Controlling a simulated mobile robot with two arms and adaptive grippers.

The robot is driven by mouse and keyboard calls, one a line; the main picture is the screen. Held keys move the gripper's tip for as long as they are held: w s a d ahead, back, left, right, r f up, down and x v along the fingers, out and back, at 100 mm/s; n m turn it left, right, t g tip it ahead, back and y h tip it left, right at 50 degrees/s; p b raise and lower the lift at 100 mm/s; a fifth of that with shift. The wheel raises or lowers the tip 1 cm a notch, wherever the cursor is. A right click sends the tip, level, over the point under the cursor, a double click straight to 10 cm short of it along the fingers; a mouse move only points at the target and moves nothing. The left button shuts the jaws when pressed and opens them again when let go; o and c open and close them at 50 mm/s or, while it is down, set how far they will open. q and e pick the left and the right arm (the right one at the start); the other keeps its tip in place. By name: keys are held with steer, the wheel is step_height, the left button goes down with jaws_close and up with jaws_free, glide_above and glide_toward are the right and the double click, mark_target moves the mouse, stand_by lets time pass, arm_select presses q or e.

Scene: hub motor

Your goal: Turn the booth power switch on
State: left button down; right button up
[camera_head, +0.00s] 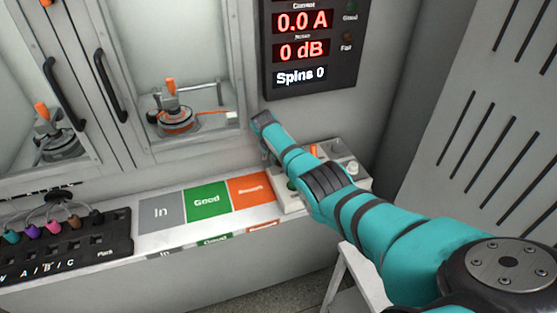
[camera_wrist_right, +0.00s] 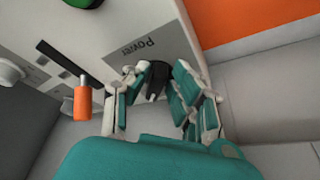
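The power switch (camera_wrist_right: 157,82) is a dark part beside the label "Power" on the control box's grey plate in the right wrist view. My right gripper (camera_wrist_right: 161,72) has its teal fingers apart, one on each side of the dark switch. I cannot tell whether either finger touches it. In the head view my teal right arm reaches over the control box (camera_head: 352,171) and hides the switch and most of the gripper. My left gripper is not in view.
An orange-tipped lever (camera_wrist_right: 82,104) and a green button (camera_wrist_right: 60,4) are close by on the box. A display (camera_head: 305,50) reads 0.0 A, 0 dB and Spins 0. Grey, green and orange mats (camera_head: 207,202) lie left of the box. A motor (camera_head: 172,118) sits in the booth.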

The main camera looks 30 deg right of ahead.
steer(key=shift+o, duration=1.1)
steer(key=v, duration=1.2)
